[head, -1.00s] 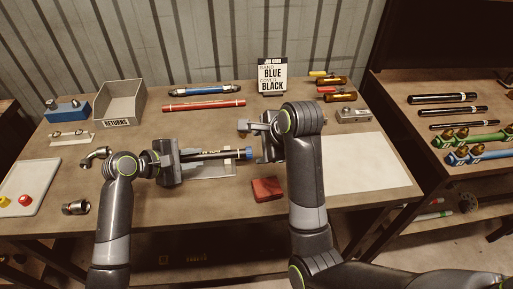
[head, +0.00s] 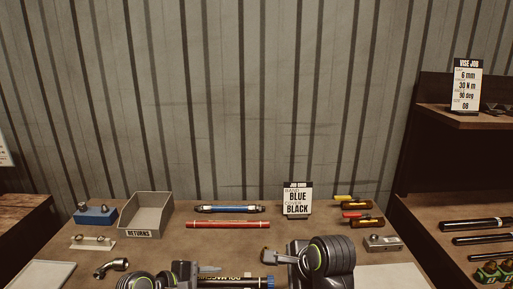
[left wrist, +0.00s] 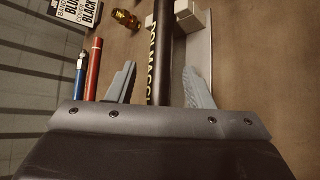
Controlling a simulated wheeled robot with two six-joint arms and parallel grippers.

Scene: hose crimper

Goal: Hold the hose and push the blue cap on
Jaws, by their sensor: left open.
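A black hose (head: 222,278) with pale lettering lies at the bottom edge of the head view. A blue cap or band (head: 270,282) shows at its right end. Whether it is fully seated cannot be told. In the left wrist view the hose (left wrist: 163,50) runs between the two spread fingers of my left gripper (left wrist: 160,88), with gaps on both sides. My left gripper also shows at the bottom of the head view (head: 190,272). My right gripper (head: 277,258) is near the blue end; its jaw opening is unclear. The frame edge cuts off the lower parts.
A RETURNS bin (head: 147,217), a blue block (head: 95,215) and a metal elbow fitting (head: 110,266) are at left. A blue hose (head: 230,209) and a red hose (head: 228,224) lie behind. A job card (head: 297,200) reads band blue, cover black. Screwdrivers (head: 360,220) lie at back right.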

